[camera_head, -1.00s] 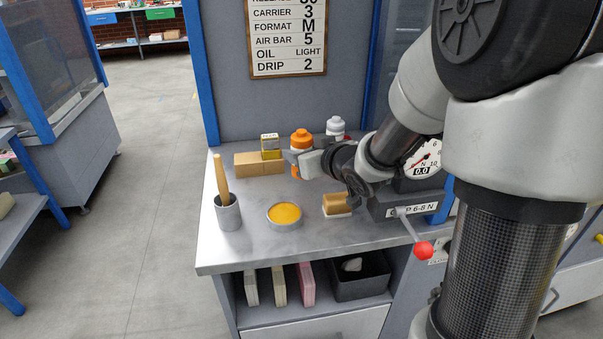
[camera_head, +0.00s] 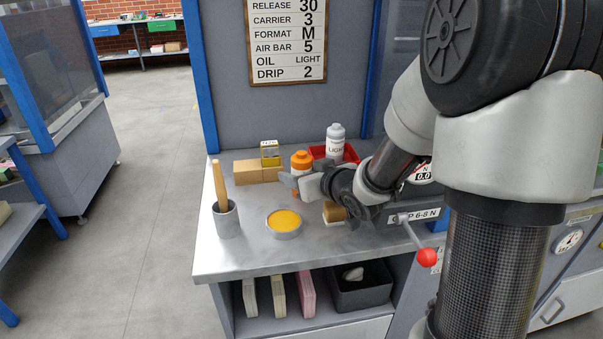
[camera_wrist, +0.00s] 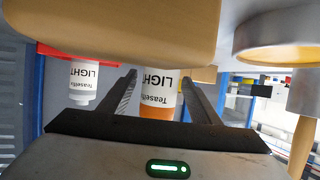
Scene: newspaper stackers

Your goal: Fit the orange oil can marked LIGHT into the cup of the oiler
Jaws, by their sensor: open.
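The orange oil can (camera_head: 301,161) stands upright on the bench, with an orange cap and a white label. In the wrist view this can (camera_wrist: 158,98) appears upside down, its label reading LIGHT, in the gap between my fingers. My gripper (camera_head: 299,184) is open low at the can, one finger to either side; contact is not visible. I cannot make out the oiler's cup; my arm hides part of the bench.
A tan block (camera_head: 333,211) lies just in front of my gripper. A yellow-filled dish (camera_head: 284,223) and a grey pot (camera_head: 228,221) with a wooden handle stand at the front left.

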